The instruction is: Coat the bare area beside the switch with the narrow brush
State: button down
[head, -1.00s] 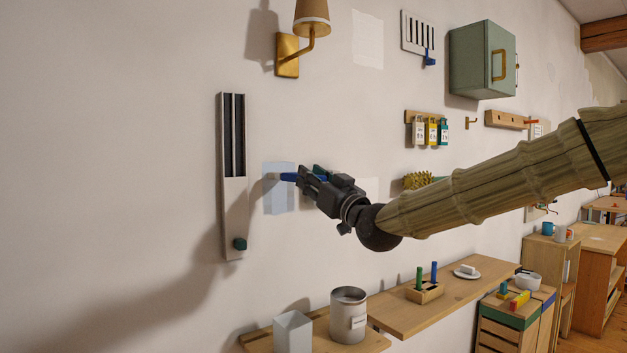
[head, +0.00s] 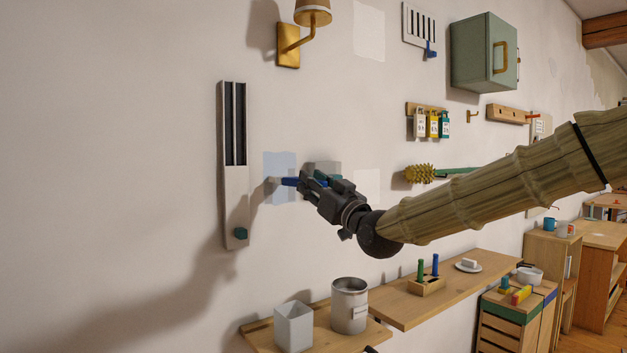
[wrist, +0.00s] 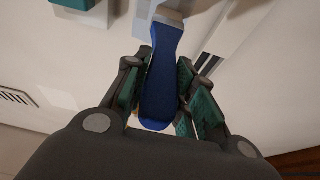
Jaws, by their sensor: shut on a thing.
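My gripper (head: 312,184) is shut on the blue handle of the narrow brush (wrist: 163,80), which points left in the head view. The brush (head: 289,182) overlaps a pale blue patch (head: 275,164) on the wall; I cannot tell whether its bristles touch. A grey plate (head: 324,168), probably the switch, is on the wall right behind my gripper and partly hidden by it. In the wrist view its teal part (wrist: 75,4) shows at the top left. The bristle end lies beyond the wrist view's top edge.
A tall slotted panel (head: 235,165) with a teal knob is left of the patch. A brass lamp (head: 290,45) is above. A shelf below holds a white cup (head: 293,326) and a metal can (head: 349,305). A spiky yellow brush (head: 420,174) hangs to the right.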

notch_tip(320, 180, down, 7)
jog(key=w+d+b, duration=0.1)
jog(key=d+b, duration=0.1)
jog(key=b, duration=0.1)
jog(key=shift+d+f, duration=0.2)
jog(key=shift+d, duration=0.05)
dwell(1.0)
jog(key=shift+w+a, duration=0.2)
jog(key=shift+w, duration=0.1)
dwell(1.2)
jog(key=shift+r, duration=0.15)
